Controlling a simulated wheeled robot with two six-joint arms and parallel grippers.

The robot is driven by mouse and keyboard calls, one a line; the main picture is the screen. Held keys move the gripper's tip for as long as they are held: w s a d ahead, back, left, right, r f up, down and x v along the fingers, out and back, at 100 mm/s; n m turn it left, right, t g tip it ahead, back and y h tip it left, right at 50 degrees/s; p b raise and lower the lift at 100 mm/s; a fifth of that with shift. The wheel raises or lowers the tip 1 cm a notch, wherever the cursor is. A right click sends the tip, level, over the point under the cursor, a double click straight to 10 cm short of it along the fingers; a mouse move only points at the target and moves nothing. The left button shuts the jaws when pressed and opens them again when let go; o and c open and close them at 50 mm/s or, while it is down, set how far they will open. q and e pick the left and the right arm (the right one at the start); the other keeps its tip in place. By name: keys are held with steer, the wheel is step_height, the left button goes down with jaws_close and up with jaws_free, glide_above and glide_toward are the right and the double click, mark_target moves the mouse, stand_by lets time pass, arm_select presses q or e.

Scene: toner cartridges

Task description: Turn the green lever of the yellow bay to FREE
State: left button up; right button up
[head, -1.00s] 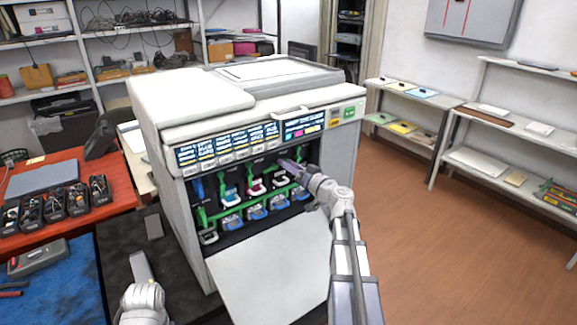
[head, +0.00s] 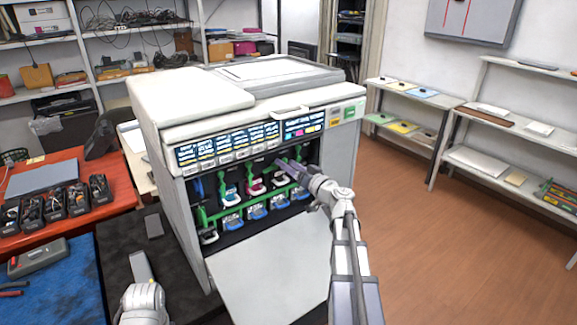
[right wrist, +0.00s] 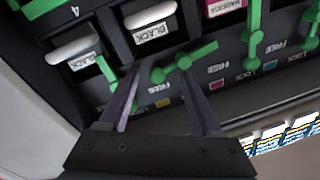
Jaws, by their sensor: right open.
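The green lever (right wrist: 185,62) of the yellow bay lies slanted across its pivot in the right wrist view. A small yellow square (right wrist: 162,102) and a FREE mark (right wrist: 158,87) are below it. My right gripper (right wrist: 158,78) is open, with its fingers on either side of the lever's left end. Contact cannot be told. In the head view my right gripper (head: 285,163) reaches into the right part of the open printer (head: 172,218) and hides the lever in part. My left gripper (head: 142,266) is low at the left, away from the printer; its jaws are unclear.
More green levers, one by the magenta square (right wrist: 255,38), and cartridges marked BLACK (right wrist: 155,32) crowd close around the right gripper. The printer's lowered front door (head: 270,275) lies below. A red table (head: 120,190) stands at the left; floor is clear at the right.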

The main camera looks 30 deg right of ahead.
steer(key=s+d, duration=0.1)
steer(key=s, duration=0.6)
steer(key=shift+s+d+f, duration=0.15)
steer(key=shift+s+f, duration=0.05)
steer(key=shift+s, duration=0.05)
steer(key=s+a+f+n+g+y, duration=0.1)
steer(key=a+f+n+g+y, duration=0.35)
steer(key=a, duration=1.05)
steer(key=s+a+f+n+g+y, duration=0.1)
steer(key=a+f+g, duration=0.65)
steer(key=a, duration=0.75)
steer(key=s+a+f+g+h+p, duration=0.1)
steer(key=s+a+f+g+h, duration=0.2)
steer(key=s, duration=0.6)
steer(key=s+a+f+n+g+h+p, duration=0.1)
steer(key=s+a+f+g+h, duration=0.2)
steer(key=s+a+f+h, duration=0.2)
steer(key=s+a+h, duration=0.1)
steer(key=s+h, duration=0.1)
steer(key=s, duration=0.1)
steer(key=shift+s+a+g, duration=0.15)
steer(key=shift+s+g, duration=0.2)
steer(key=shift+g, duration=0.05)
steer(key=shift+f, duration=0.1)
